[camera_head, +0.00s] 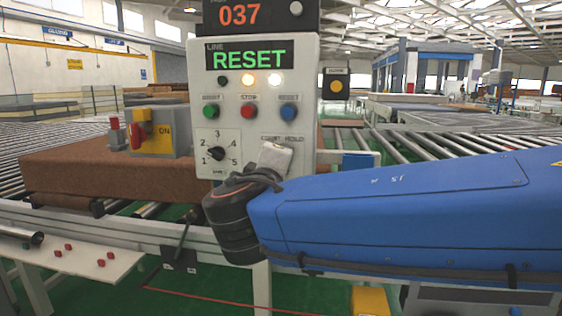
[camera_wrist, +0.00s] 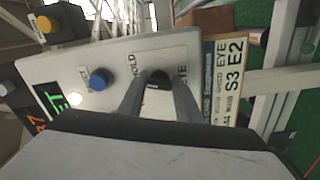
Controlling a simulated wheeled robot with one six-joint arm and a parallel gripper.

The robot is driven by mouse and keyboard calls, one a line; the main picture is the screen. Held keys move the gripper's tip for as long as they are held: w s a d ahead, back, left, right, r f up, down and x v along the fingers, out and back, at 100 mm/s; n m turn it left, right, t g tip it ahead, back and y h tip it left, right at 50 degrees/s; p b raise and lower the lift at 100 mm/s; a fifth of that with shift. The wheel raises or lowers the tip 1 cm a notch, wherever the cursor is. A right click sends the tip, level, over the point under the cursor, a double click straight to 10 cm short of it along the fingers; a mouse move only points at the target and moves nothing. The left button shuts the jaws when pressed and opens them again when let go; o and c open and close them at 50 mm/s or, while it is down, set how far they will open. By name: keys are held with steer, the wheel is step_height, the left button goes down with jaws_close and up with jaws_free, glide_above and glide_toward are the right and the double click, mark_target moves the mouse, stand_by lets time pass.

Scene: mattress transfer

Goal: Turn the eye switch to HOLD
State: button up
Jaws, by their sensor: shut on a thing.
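The grey control panel (camera_head: 230,130) stands upright, its display reading RESET. The words COUNT and HOLD show above my gripper (camera_head: 275,160), which hides the eye switch in the head view. In the wrist view the eye switch (camera_wrist: 159,76) is a dark knob between the two fingers of my gripper (camera_wrist: 158,88). The fingers are shut on it, one on each side. HOLD is printed to the left of the knob and EYE below and to its right. Which way the knob points is hidden by the fingers.
In the wrist view a blue button (camera_wrist: 100,79) is close by. A brown mattress (camera_head: 80,165) lies on rollers behind the panel. A yellow-faced switch box (camera_head: 160,135) stands left.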

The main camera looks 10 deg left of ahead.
steer(key=shift+f+m, duration=0.15)
steer(key=shift+m, duration=1.75)
steer(key=o, duration=1)
steer(key=shift+o, duration=0.2)
steer(key=s, duration=1.7)
steer(key=shift+s, duration=0.25)
